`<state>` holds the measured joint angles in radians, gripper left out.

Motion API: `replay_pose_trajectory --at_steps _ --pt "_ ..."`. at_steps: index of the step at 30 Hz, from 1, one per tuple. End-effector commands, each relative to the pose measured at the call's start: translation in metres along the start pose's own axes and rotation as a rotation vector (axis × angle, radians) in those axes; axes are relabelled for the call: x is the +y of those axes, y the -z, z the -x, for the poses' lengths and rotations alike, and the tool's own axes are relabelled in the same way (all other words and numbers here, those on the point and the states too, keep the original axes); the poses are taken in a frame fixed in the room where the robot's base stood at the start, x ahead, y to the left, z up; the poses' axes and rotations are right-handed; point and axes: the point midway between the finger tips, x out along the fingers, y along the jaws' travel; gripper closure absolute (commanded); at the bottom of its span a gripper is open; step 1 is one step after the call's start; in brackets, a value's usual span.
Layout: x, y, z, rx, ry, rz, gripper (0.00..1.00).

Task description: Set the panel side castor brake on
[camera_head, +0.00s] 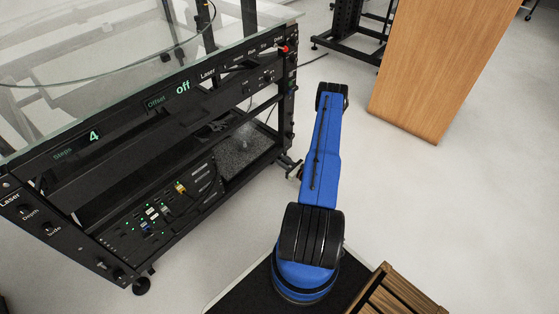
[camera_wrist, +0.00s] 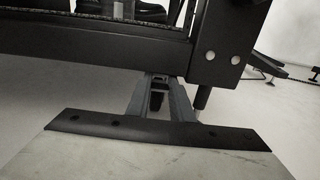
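The black turntable frame (camera_head: 120,275) fills the left of the head view, its control panel (camera_head: 150,100) showing "Steps 4" and "Offset off". One castor (camera_head: 141,286) is visible under its lower left corner; I cannot make out its brake. My blue arm reaches to the frame's right corner, and its end is mostly hidden there. In the wrist view, my gripper (camera_wrist: 160,93) is low, under the frame's bottom beam (camera_wrist: 110,52). Its two grey fingers are apart, with a small dark part (camera_wrist: 157,88) between them. I cannot tell whether this is the castor brake or whether they touch it.
A wooden panel (camera_head: 435,70) stands at the right rear. A slatted wooden piece (camera_head: 395,290) is at lower right. The pale floor right of my arm is clear.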

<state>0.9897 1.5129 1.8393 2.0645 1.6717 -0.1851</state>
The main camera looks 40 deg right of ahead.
Motion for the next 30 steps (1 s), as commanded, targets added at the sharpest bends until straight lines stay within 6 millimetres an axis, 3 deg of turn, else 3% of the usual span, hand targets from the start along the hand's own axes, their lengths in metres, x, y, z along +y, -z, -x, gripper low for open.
replay_pose_trajectory --at_steps 23,24,30 --pt "0.0002 0.0068 0.0015 -0.122 -0.001 0.000 1.00" --pt "0.0002 0.0068 0.0016 -0.122 -0.001 0.000 0.75" --pt "0.0002 0.0068 0.0016 -0.122 0.000 0.000 0.72"
